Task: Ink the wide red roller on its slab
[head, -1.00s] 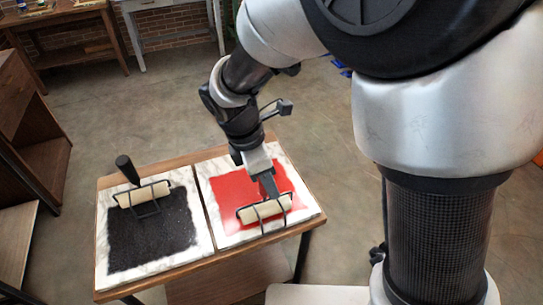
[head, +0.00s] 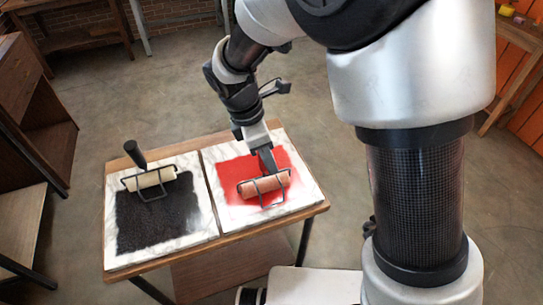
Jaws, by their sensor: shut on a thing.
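The wide roller (head: 264,185) lies over the red ink on its slab, in a dark wire frame. Its surface is now pinkish red. My gripper (head: 264,152) is shut on the roller's handle from above, and its fingertips are partly hidden by the gripper body. The red slab (head: 301,196) is a white marble plate with a red ink patch (head: 232,170), which is thinner and paler near the front edge. Whether the roller touches the ink is hard to tell, but it appears at slab level.
A second slab (head: 115,256) with black ink stands to the left on the same wooden table (head: 262,231). A cream roller (head: 148,178) with an upright black handle rests on it. Wooden cabinets (head: 40,130) stand at far left; open floor lies behind the table.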

